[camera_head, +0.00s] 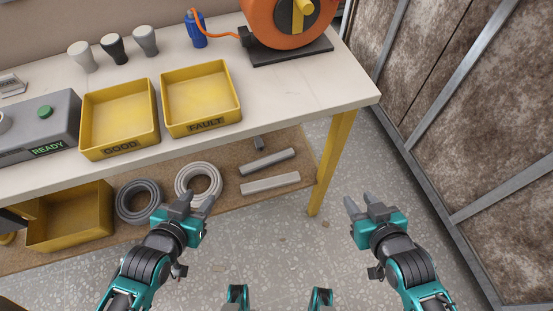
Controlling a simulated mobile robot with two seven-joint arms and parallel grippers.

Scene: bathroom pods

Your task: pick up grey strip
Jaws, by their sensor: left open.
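Two strips lie on the brown lower shelf under the table. One is a darker grey strip (267,162), lying slightly tilted in the picture, and the other is a lighter grey strip (270,183) just in front of it. I cannot tell which of them the task names. My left gripper (199,198) is open and empty, left of the strips, and its fingers overlap the lower edge of a light grey coil in the picture. My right gripper (359,200) is open and empty over the floor, right of the table leg.
A light coil (181,178), a dark coil (121,204) and a yellow bin (68,232) share the shelf (228,196). A yellow leg (331,160) stands right of the strips. Above is the tabletop (300,95) with yellow GOOD (119,147) and FAULT (190,128) trays. Speckled floor is open in front.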

